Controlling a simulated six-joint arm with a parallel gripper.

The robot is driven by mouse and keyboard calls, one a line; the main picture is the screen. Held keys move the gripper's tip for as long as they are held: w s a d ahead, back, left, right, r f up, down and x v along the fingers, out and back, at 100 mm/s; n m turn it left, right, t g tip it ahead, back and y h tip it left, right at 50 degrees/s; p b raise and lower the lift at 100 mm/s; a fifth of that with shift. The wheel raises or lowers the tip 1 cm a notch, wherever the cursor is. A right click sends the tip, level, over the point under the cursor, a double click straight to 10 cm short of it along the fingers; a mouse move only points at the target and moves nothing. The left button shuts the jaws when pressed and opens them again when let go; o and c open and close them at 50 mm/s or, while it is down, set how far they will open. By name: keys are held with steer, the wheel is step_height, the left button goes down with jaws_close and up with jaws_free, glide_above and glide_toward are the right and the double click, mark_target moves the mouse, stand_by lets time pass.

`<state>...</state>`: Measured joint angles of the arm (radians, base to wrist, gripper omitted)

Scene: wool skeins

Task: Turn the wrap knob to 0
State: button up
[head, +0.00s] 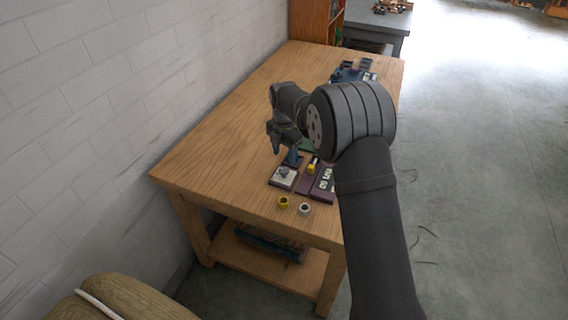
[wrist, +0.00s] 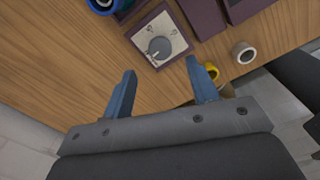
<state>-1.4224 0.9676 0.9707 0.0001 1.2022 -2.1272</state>
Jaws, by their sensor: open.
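The wrap knob (wrist: 159,47) is a small grey dial with a pointer on a pale square plate set in a dark purple base. In the head view the knob (head: 284,171) is on the near part of the wooden table. My gripper (wrist: 162,68) is open and empty, its two blue fingers apart, with the knob beyond the gap between their tips in the wrist view. In the head view my gripper (head: 293,158) hangs above the table just behind the plate. The plate's markings are too small to read.
A yellow ring (head: 283,202) and a whitish ring (head: 304,209) lie near the table's front edge. A purple panel with pale labels (head: 324,181) is right of the knob. A blue round item (wrist: 104,5) lies beside the plate. The table's left side (head: 215,150) is clear.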

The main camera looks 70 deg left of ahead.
mark_target(284, 169)
step_height(284, 169, up, 11)
stand_by(0.3)
step_height(284, 169, down, 17)
steer(key=shift+f, duration=0.15)
stand_by(0.7)
